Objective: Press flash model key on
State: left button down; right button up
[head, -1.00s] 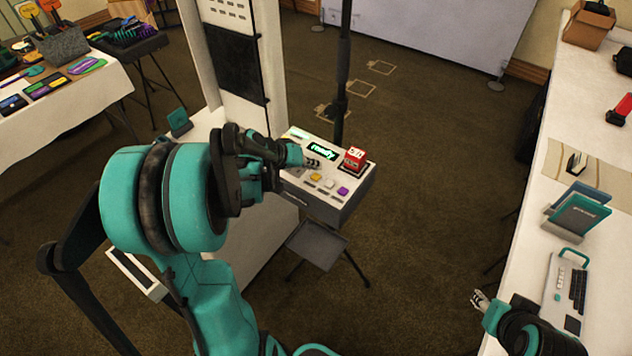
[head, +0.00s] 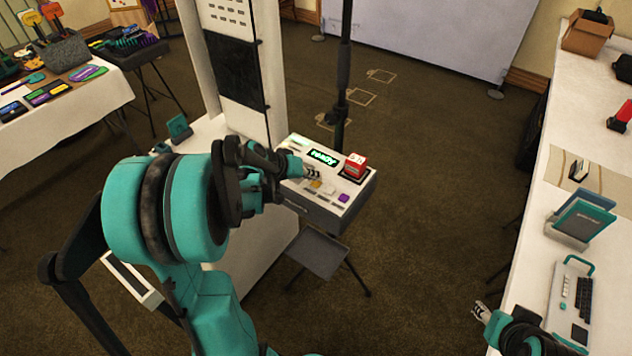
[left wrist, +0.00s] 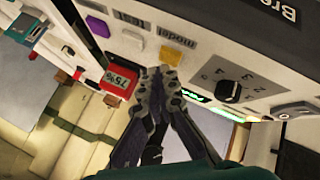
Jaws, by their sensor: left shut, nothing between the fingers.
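In the left wrist view the yellow key (left wrist: 170,55) is beside the label "model", upside down, and the white key (left wrist: 133,22) is beside "test". My left gripper (head: 312,172) is shut and empty, its fingertips (left wrist: 164,72) right by the yellow key; I cannot tell whether they touch it. My right gripper (head: 481,311) is low at right, its opening unclear.
A red block (head: 354,167) with a number stands on the box, reading 75% in the left wrist view (left wrist: 120,76). A dial (left wrist: 228,91) is close to the fingertips. A dark pole (head: 342,80) rises behind the box.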

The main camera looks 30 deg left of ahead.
aim_at(314, 183)
dwell(0.6)
pick_arm(q)
jog(key=shift+f+b, duration=0.45)
jog(key=shift+f, duration=0.05)
jog(key=shift+r, duration=0.1)
jog(key=shift+r+p, duration=0.35)
jog(key=shift+r, duration=0.1)
notch_tip(314, 183, up, 6)
jog(key=p, duration=0.4)
jog(key=shift+p, duration=0.35)
